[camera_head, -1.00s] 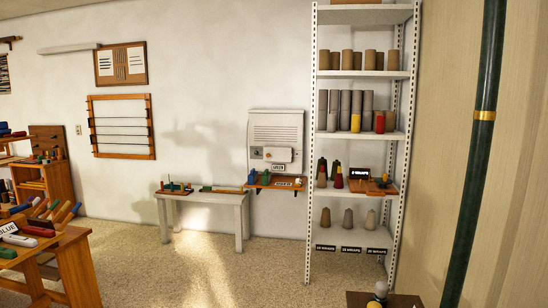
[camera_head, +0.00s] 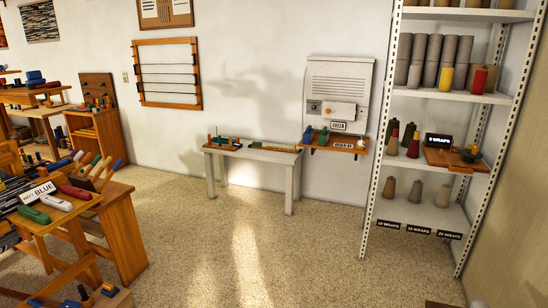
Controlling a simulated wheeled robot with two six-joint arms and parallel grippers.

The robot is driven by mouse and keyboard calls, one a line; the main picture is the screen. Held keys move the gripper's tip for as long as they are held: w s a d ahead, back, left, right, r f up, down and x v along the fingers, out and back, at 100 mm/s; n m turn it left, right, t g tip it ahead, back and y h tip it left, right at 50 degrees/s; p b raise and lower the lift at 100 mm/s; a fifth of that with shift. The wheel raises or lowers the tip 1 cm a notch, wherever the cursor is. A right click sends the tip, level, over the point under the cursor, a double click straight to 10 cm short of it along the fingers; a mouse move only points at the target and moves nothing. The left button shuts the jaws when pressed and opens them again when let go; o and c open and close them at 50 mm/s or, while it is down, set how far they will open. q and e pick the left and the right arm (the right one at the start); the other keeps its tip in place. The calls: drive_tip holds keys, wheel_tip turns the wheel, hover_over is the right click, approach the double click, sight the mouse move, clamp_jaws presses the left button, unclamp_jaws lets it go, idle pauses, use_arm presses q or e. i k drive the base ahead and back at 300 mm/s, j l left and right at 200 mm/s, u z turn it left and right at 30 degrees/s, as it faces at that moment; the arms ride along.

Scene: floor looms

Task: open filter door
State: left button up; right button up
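A pale grey wall unit (camera_head: 343,80) with louvre slots across its upper half hangs on the far wall, left of the shelf rack. A small white box (camera_head: 339,112) with a round knob sits on its lower part, beside a grey square piece (camera_head: 314,107). A small label plate reading GREEN (camera_head: 338,126) is below. I cannot tell which part is the filter door; the louvred panel looks flush and closed. Neither of my grippers shows in the head view.
A wooden wall ledge (camera_head: 338,145) with small items is under the unit. A white bench (camera_head: 254,154) stands to its left, a metal shelf rack (camera_head: 380,160) to its right. A wooden table (camera_head: 120,225) stands at front left. The speckled floor (camera_head: 240,235) between is clear.

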sight(339, 112)
drive_tip(key=i+z, duration=0.2)
drive_tip(key=i, duration=0.5)
drive_tip(key=i+z, duration=0.2)
drive_tip(key=i, duration=0.45)
drive_tip(key=i+j+z, duration=0.25)
drive_tip(key=i, duration=0.45)
drive_tip(key=i+l+z, duration=0.1)
drive_tip(key=i+z, duration=0.15)
drive_tip(key=i, duration=0.45)
drive_tip(key=i+z, duration=0.2)
drive_tip(key=i, duration=0.45)
drive_tip(key=i+j+z, duration=0.25)
drive_tip(key=i, duration=0.4)
drive_tip(key=i+l, duration=0.05)
drive_tip(key=l, duration=0.05)
